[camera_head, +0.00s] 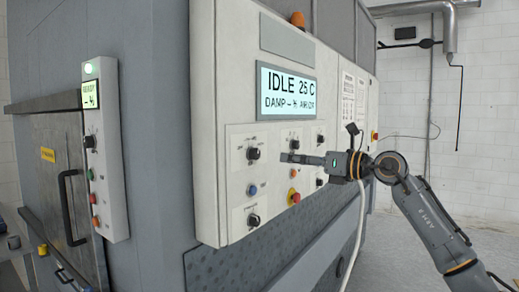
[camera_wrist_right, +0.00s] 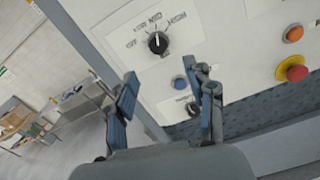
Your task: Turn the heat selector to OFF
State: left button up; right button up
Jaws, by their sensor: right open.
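The heat selector (camera_wrist_right: 158,43) is a black knob on the white control panel, with OFF, LOW, MED and HIGH printed around it in the right wrist view. Its white mark points up, towards MED. In the head view the selector (camera_head: 253,153) is the upper left knob, below the IDLE display. My right gripper (camera_head: 286,158) is to its right in the head view. In the right wrist view my right gripper (camera_wrist_right: 166,78) has its fingers spread and nothing between them. The knob lies beyond the fingertips and is not touched. My left gripper is not in view.
Below the selector are a blue button (camera_wrist_right: 180,82) and another black knob (camera_head: 253,220). An orange button (camera_head: 293,173) and a red mushroom button (camera_head: 294,196) are close to my right gripper in the head view. A door handle (camera_head: 70,207) is at the left.

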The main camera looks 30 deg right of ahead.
aim_at(258, 155)
jog(key=p+x, duration=0.4)
jog(key=x, duration=0.5)
jog(key=shift+w+a+r, duration=0.15)
jog(key=shift+w+a, duration=0.05)
jog(key=shift+w, duration=0.05)
jog(key=shift+w+a, duration=0.15)
jog(key=shift+w, duration=0.2)
grip_shut()
